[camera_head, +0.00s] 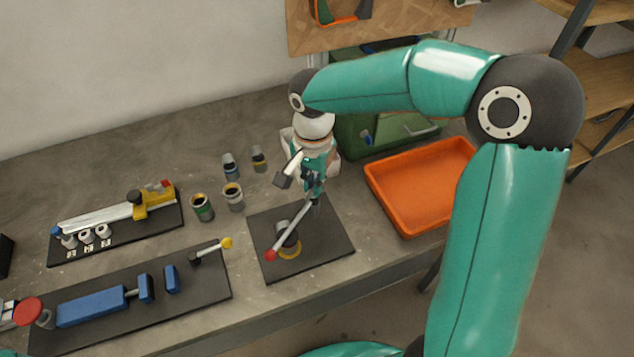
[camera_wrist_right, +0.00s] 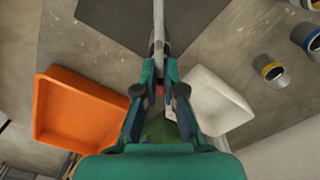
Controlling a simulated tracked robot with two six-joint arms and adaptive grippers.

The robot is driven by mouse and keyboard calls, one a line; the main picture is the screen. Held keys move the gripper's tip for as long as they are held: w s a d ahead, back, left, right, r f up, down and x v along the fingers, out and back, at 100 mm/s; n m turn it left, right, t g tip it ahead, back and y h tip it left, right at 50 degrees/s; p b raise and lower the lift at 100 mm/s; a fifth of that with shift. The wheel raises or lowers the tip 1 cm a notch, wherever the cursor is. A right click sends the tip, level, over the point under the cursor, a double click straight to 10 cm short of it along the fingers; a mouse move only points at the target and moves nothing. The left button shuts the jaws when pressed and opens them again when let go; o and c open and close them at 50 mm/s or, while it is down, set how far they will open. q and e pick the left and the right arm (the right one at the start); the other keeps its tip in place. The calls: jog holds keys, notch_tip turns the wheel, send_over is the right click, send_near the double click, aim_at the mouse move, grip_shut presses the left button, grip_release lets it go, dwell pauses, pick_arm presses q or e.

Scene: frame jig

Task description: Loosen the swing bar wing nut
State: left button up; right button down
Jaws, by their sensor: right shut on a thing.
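The swing bar (camera_head: 291,228) is a thin grey bar over a dark square plate (camera_head: 328,246), with a red tip at its near end. My right gripper (camera_head: 315,194) is shut at the bar's far end, above the plate's back edge. In the right wrist view the bar (camera_wrist_right: 158,22) runs up from between the closed fingers (camera_wrist_right: 159,82), and a small red spot shows between them. I cannot make out the wing nut; the fingers may hide it. My left gripper is not in view.
An orange tray (camera_head: 399,211) lies right of the plate. Several small cups, one of them green (camera_head: 202,207), stand to its left. Two dark fixture boards lie further left, one with blue blocks (camera_head: 90,307). A white container (camera_wrist_right: 222,102) is close beside the gripper.

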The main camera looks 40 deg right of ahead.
jog(key=n, duration=0.3)
jog(key=shift+s+a+f+n, duration=0.15)
jog(key=shift+a+n, duration=0.05)
jog(key=shift+n, duration=0.2)
jog(key=n, duration=1)
jog(key=shift+n, duration=0.4)
jog(key=n, duration=0.3)
jog(key=shift+n+p, duration=0.3)
jog(key=n, duration=0.3)
jog(key=shift+s+n+p, duration=0.1)
jog(key=shift+n+p, duration=0.2)
jog(key=n+p, duration=0.1)
jog(key=n, duration=0.5)
jog(key=shift+d+n, duration=0.1)
jog(key=shift+n, duration=0.2)
